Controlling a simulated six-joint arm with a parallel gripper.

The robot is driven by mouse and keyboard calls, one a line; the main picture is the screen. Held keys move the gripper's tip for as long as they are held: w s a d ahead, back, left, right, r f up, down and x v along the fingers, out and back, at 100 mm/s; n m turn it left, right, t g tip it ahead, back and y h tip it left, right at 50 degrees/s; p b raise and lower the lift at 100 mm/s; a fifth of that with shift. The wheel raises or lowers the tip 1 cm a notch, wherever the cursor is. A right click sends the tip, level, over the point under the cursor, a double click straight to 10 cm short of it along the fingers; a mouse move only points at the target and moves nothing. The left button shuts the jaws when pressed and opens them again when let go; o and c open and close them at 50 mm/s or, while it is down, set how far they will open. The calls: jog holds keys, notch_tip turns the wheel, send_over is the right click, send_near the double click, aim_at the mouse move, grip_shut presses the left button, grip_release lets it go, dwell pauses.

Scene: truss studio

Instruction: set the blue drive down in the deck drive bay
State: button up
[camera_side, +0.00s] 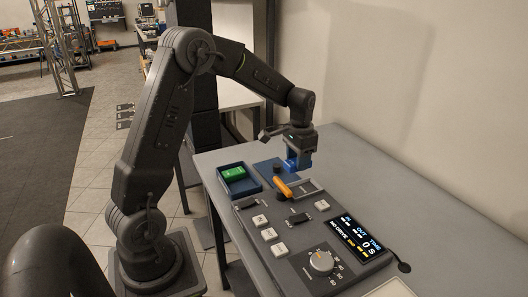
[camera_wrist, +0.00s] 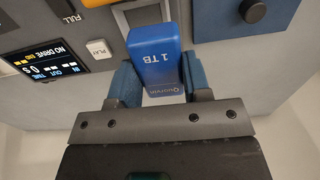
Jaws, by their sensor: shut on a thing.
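My gripper (camera_side: 298,158) is shut on the blue drive (camera_wrist: 155,55), which is marked 1 TB. In the wrist view the drive sits between the two blue-grey fingers of my gripper (camera_wrist: 160,78). In the side view the blue drive (camera_side: 291,165) hangs under my gripper, above the far end of the deck (camera_side: 290,232). The deck drive bay looks to be the light-framed recess (camera_side: 312,185) in front of and below the drive. In the wrist view part of a grey recess (camera_wrist: 143,14) shows behind the drive; the drive hides the rest.
A blue tray (camera_side: 226,188) holds a green drive (camera_side: 233,173) at the left. A blue panel with a dark knob (camera_wrist: 254,10) stands close by. The deck display (camera_side: 357,236) reads NO DRIVE. The table's right side is clear.

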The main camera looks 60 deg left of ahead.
aim_at(303, 190)
jog(key=shift+w+d+f, duration=0.1)
jog(key=shift+w+d, duration=0.55)
jog(key=shift+d, duration=0.25)
jog(key=shift+d+f, duration=0.1)
jog(key=shift+f, duration=2.75)
jog(key=shift+f, duration=0.6)
jog(key=o, duration=0.7)
jog(key=shift+r, duration=5.5)
jog(key=shift+r, duration=0.1)
